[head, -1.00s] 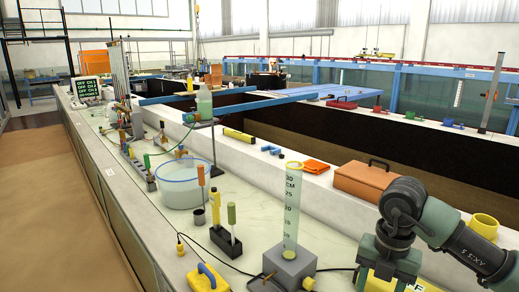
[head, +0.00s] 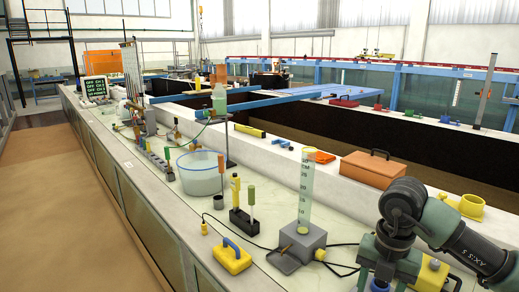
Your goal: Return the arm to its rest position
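My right arm comes in from the lower right, dark grey-green, with its wrist bent downward. The body of my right gripper (head: 388,268) is at the bottom edge, over the front right of the white bench. Its fingertips are cut off or hidden, so I cannot tell whether it is open or holds anything. My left arm and gripper are not in view.
A clear graduated cylinder (head: 307,184) stands upright on a grey block (head: 298,248), left of my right wrist. A dark channel runs behind.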

